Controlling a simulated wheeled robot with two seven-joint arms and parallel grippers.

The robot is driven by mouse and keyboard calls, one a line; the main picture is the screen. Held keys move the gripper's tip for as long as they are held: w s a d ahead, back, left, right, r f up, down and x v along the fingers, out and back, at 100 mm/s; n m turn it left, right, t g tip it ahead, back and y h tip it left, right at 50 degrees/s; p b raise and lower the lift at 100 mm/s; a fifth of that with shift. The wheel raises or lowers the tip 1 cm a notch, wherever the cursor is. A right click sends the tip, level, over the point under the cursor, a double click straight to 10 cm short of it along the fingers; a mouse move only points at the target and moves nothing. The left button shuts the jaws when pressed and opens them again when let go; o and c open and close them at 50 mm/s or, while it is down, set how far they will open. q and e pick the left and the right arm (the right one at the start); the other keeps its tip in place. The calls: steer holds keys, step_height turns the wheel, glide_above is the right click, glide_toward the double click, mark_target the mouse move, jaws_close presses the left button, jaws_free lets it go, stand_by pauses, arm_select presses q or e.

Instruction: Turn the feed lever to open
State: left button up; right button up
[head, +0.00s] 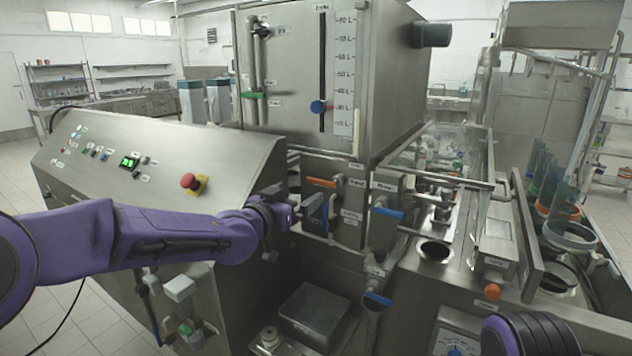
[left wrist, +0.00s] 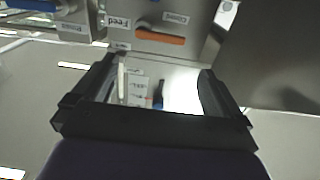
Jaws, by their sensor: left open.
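The feed lever has an orange handle (head: 321,183) on the steel panel below the tank. In the left wrist view, the orange handle (left wrist: 160,37) lies roughly crosswise beside a label reading "Feed", which appears upside down. My left gripper (head: 299,206) is open, in front of the panel and close below the orange handle in the head view. In the left wrist view, its fingers (left wrist: 160,78) are spread with nothing gripped, and the handle shows beyond the fingertips, apart from them. My right gripper is out of view; only part of my right arm shows at lower right.
A blue-handled lever (head: 389,213) sits right of the feed lever, and another blue handle (head: 378,298) is lower. The control panel with a red emergency button (head: 190,181) stands behind my left arm. A clear bin (head: 313,312) is below. The steel tank (head: 300,80) rises above.

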mark_target(320, 180)
arm_select(q)
steer(key=p+x, duration=0.3)
steer(key=x, duration=0.5)
steer(key=shift+w+d+r, duration=0.1)
steer(key=shift+d, duration=0.05)
steer(key=shift+w+d, duration=0.2)
steer(key=shift+w, duration=0.25)
